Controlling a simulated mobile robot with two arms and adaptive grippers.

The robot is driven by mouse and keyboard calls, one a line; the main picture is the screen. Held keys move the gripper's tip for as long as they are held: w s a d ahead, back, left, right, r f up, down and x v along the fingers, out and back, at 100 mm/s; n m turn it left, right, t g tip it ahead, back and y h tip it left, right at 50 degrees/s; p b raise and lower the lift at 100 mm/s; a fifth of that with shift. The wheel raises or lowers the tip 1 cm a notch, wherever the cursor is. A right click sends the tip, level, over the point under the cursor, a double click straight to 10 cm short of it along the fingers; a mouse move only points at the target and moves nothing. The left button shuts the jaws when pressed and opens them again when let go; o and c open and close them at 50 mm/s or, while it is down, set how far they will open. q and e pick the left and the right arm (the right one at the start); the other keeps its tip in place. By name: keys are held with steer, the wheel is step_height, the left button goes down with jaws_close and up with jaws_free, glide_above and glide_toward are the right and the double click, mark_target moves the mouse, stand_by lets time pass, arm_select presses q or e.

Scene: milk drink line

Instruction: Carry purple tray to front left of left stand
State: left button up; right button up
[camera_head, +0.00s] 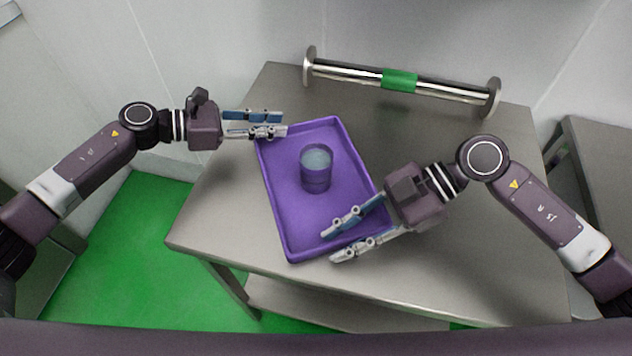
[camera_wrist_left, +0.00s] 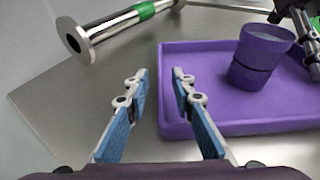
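The purple tray (camera_head: 283,218) lies flat on the metal table, with a purple round cup (camera_head: 316,178) standing inside it. My left gripper (camera_head: 282,123) is open at the tray's far left corner. In the left wrist view its fingers (camera_wrist_left: 160,76) appear on either side of the line of the tray's wall (camera_wrist_left: 172,128); I cannot tell whether they are level with it. My right gripper (camera_head: 330,245) is open at the near right part of the tray, one finger over the inside and the other along the near edge. The left stand is not identifiable.
A metal roller (camera_head: 440,91) with end discs and a green band lies at the back of the table (camera_head: 470,250). The table is bare on the right and front left. Green floor (camera_head: 130,250) shows at the left. Another metal table (camera_head: 600,150) stands at the right.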

arm_select(q)
steer(key=v, duration=0.6)
steer(key=shift+a, duration=0.1)
arm_select(e)
steer(key=shift+w+d+r, duration=0.15)
steer(key=shift+d+r, duration=0.05)
steer(key=shift+d, duration=0.1)
steer(key=v, duration=1.1)
steer(key=shift+d+r, duration=0.1)
steer(key=shift+d, duration=0.05)
